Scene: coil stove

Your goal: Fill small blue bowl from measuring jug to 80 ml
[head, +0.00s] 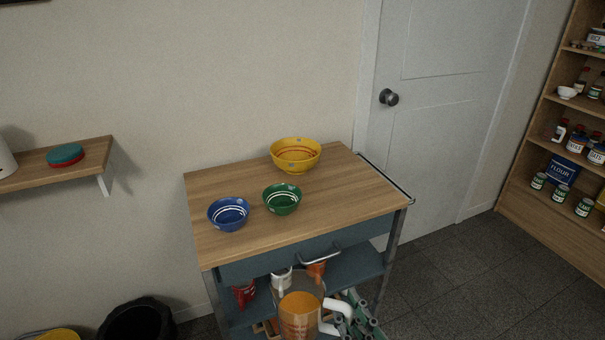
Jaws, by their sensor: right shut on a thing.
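The small blue bowl (228,214) with white stripes stands upright on the left part of the wooden cart top. The clear measuring jug (300,318) holds orange liquid and shows at the bottom edge of the head view, in front of the cart and nearer to me. My right gripper (346,317) is shut on the jug at its white handle, on the jug's right side. The jug looks roughly upright, and its bottom is cut off by the frame. The level inside the blue bowl cannot be read. My left gripper is not in view.
A green bowl (282,199) stands right of the blue one, and a larger yellow bowl (295,156) stands at the back of the cart top (345,190). The cart's front handle (320,256) juts out. The top's right side is clear. Cups sit on the lower shelf.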

